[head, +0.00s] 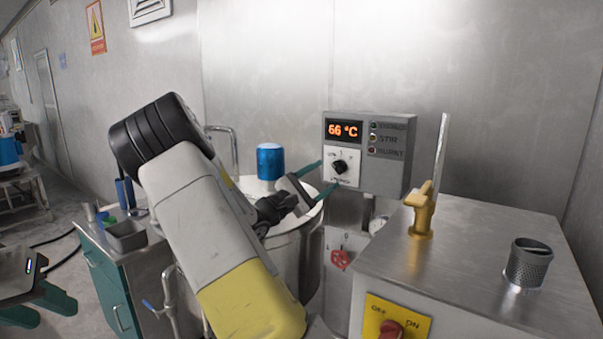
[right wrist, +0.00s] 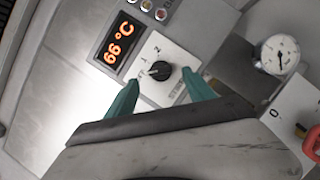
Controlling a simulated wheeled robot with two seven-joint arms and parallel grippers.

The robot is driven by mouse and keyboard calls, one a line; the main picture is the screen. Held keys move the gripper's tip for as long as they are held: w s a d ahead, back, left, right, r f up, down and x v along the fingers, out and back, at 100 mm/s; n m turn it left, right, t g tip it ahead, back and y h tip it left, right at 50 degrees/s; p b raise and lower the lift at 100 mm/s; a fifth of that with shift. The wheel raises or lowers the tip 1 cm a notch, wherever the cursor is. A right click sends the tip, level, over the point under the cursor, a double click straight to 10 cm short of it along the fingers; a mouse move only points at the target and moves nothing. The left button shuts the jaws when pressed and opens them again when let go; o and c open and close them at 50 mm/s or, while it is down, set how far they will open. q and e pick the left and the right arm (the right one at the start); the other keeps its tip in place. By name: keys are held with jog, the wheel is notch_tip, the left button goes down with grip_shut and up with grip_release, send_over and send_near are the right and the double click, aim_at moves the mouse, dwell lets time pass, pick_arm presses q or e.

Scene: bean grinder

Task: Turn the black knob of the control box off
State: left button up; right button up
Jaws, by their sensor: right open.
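The grey control box (head: 370,152) hangs on the metal wall with an orange 66 °C display. Its black knob (head: 340,167) sits on a white dial plate below the display; it also shows in the right wrist view (right wrist: 159,70). My right gripper (head: 318,181) is open in front of the dial. In the right wrist view its teal fingers (right wrist: 160,80) stand on either side of the knob, with gaps to it; contact is not visible. My left gripper (head: 45,305) is open and empty at the lower left, far from the box.
A steel vat (head: 290,250) with a blue-capped motor (head: 270,161) stands below my right arm. A steel cabinet (head: 470,275) at the right bears a yellow handle (head: 422,210) and a perforated cup (head: 528,264). A gauge (right wrist: 283,54) and red valve (head: 341,259) are below the box.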

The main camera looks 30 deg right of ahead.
jog(key=shift+v, duration=1.65)
jog(key=s+d+f+m+g+y, duration=0.2)
jog(key=s+f+m+g+y, duration=0.35)
jog(key=s+f, duration=0.35)
jog(key=s+a+f+m+y, duration=0.2)
jog(key=s+a+f+y, duration=0.1)
jog(key=s+a+y, duration=0.35)
jog(key=s+a+r+m+t+y, duration=0.1)
jog(key=s+a+r+t+y, duration=0.1)
jog(key=a, duration=0.5)
jog(key=s+a+r+m+t+y, duration=0.1)
jog(key=s+a+r+t+y, duration=0.2)
jog(key=a+r+y, duration=0.2)
jog(key=s+a+r+m+t+y, duration=0.1)
jog(key=s+a+r+t+y, duration=0.1)
jog(key=a, duration=0.8)
jog(key=shift+s+r+t+y, duration=0.35)
jog(key=shift+r+y, duration=0.5)
jog(key=shift+y, duration=0.15)
